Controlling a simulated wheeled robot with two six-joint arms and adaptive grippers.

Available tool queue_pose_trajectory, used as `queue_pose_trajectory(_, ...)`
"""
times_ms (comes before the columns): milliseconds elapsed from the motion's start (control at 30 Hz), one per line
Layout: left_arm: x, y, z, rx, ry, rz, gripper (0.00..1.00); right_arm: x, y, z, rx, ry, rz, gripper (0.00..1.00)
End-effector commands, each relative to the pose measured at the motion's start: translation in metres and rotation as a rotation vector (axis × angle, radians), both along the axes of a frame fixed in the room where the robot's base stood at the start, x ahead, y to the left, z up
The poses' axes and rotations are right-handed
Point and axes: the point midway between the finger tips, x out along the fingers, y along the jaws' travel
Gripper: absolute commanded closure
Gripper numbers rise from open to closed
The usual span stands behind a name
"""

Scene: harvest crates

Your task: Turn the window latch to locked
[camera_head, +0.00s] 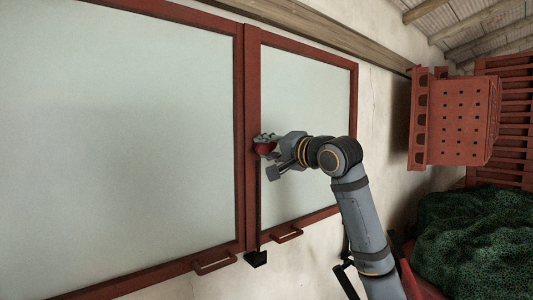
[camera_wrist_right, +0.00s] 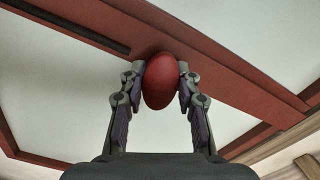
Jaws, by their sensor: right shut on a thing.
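The window latch shows as a red oval knob (camera_head: 265,149) on the red upright between two pale panes. A thin dark rod (camera_head: 258,205) runs from near the knob down to a black block (camera_head: 256,259) at the sill. My right gripper (camera_head: 267,145) reaches the knob from the right. In the right wrist view the fingers of my right gripper (camera_wrist_right: 160,84) are closed on both sides of the knob (camera_wrist_right: 160,82). Part of the knob's mount is hidden behind it. My left gripper is not in view.
The window frame (camera_head: 252,110) has two red handles at its bottom, one left (camera_head: 214,264) and one right (camera_head: 287,236). A red perforated crate (camera_head: 465,120) is at the right. A dark green mass (camera_head: 475,235) lies below it.

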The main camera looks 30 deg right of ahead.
Motion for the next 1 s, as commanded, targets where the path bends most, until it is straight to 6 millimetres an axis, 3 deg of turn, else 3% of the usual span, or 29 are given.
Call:
queue_pose_trajectory(433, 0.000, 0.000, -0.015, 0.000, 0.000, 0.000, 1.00, 0.000, 0.000, 0.000, 0.265, 0.022, -0.002, 0.99)
queue_pose_trajectory(1000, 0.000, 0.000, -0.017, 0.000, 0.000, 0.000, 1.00, 0.000, 0.000, 0.001, 0.325, 0.028, -0.001, 0.99)
